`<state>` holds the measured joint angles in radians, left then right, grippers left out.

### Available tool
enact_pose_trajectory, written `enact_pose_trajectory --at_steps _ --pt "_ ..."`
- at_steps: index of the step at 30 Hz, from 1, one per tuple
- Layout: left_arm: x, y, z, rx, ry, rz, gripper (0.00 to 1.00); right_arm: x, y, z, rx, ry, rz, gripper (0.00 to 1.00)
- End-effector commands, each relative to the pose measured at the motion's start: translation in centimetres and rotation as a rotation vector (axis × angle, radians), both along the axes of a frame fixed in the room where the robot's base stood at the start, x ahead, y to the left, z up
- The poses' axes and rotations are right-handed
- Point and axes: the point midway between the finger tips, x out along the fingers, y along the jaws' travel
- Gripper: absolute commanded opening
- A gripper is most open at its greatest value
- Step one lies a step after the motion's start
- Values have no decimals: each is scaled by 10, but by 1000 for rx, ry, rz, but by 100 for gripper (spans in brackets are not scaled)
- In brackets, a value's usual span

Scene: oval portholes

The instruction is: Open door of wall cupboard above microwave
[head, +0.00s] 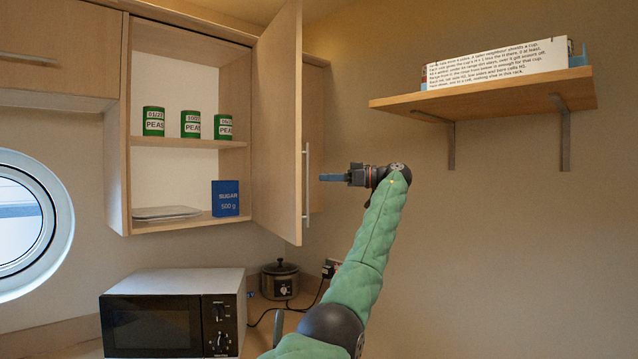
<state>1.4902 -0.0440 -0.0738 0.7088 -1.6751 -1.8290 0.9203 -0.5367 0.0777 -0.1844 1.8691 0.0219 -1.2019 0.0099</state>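The wall cupboard (123,130) above the microwave (172,283) stands open. Its wooden door (278,125) is swung far out on the right side, and the inside shows. The door's vertical bar handle (307,185) is on the door's right-hand face. My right gripper is not in view.
Green pea cans (190,124), a blue sugar box (225,198) and plates (166,212) are in the cupboard. A slow cooker (280,280) stands right of the microwave. A wall shelf (480,95) with a lettered white box (497,63) is at upper right. The wall below it is clear.

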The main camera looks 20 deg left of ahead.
Motion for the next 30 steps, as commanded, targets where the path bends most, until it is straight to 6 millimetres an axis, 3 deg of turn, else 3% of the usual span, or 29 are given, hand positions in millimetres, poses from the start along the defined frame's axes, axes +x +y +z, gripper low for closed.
enact_pose_trajectory --at_steps 6,13,17,20,23,30 --pt "2 -10 0 1 1 0 26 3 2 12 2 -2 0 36" --pt "2 -10 0 1 1 1 26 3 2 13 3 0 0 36" --pt "4 -9 -7 -3 9 -4 3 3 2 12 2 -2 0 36" --pt "10 -3 -30 -19 36 -24 0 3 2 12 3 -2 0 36" --pt "19 7 -70 -46 84 -64 0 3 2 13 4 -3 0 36" --pt "37 31 -187 -126 222 -190 0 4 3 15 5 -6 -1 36"
